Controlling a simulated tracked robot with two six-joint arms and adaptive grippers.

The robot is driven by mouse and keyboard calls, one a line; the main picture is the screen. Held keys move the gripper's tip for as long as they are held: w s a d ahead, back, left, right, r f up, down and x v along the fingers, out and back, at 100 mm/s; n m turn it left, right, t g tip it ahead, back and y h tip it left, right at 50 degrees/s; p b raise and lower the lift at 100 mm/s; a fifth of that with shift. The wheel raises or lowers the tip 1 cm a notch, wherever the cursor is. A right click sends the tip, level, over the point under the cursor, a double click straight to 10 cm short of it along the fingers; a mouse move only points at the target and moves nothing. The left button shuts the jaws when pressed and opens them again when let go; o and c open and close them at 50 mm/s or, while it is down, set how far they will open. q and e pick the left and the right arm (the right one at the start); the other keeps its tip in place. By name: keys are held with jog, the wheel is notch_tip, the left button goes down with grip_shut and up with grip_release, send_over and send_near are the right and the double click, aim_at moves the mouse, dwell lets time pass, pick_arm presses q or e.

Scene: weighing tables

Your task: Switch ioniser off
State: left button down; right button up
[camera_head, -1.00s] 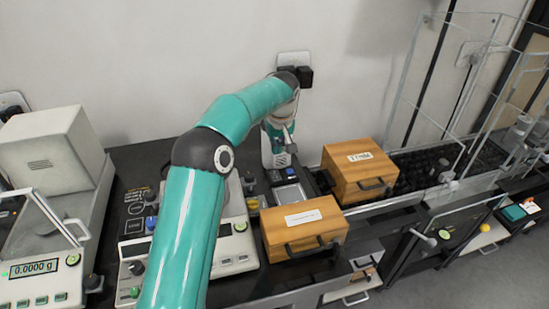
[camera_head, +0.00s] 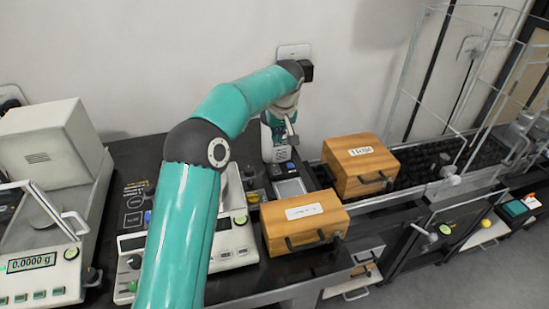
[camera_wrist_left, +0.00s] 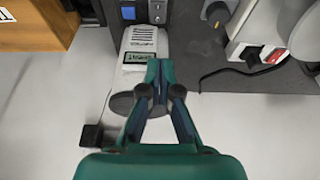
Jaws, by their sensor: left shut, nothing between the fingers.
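The white unit (camera_head: 272,144) that I take to be the ioniser stands by the wall, behind the front wooden box. My left gripper (camera_head: 292,138) is shut and empty, in front of the unit in the head view. In the left wrist view the gripper (camera_wrist_left: 160,68) points at the unit, its tips overlapping the body near the label. I cannot tell if they touch. My right gripper is not in view.
Two wooden boxes, front (camera_head: 304,221) and rear (camera_head: 360,162), stand to the right. A balance (camera_head: 45,262) reading 0.0000 g is at the left. A clear-walled frame (camera_head: 420,75) stands at the back right.

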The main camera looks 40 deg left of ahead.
aim_at(273, 165)
pick_arm(q)
jog(key=shift+f, duration=0.15)
jog(key=p+x, duration=0.2)
jog(key=x, duration=1)
jog(key=shift+s+f, duration=0.1)
jog(key=shift+s, duration=0.05)
jog(key=shift+f, duration=0.8)
